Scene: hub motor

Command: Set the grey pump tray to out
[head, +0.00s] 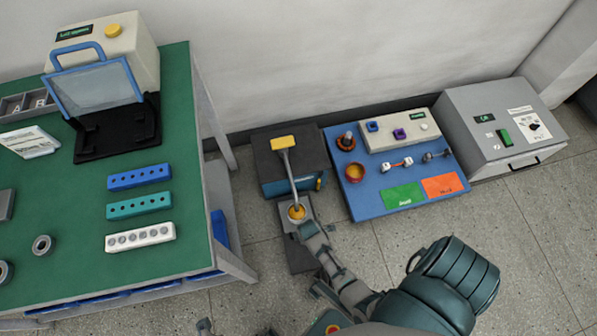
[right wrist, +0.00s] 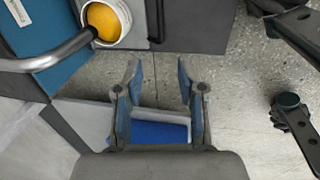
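A dark box with a blue front (head: 290,183) stands on the floor beside the table. A long metal bar with a yellow grip (head: 283,142) runs over it to a white-rimmed yellow cup (head: 297,212). The cup (right wrist: 104,20) and bent metal bar (right wrist: 45,60) also show in the right wrist view. A narrow grey piece (head: 298,258) lies below the cup; I cannot tell whether it is the pump tray. My right gripper (right wrist: 158,68) is open and empty, near the cup and not touching it. A dark part at the bottom edge may be my left gripper (head: 205,327); its fingers are unclear.
A green-topped table (head: 85,250) stands left, its grey leg close by. A blue board (head: 365,203) with small parts lies to the right. A grey cabinet (head: 480,110) with a black handle stands farther right. Speckled floor (head: 545,240) is open at right.

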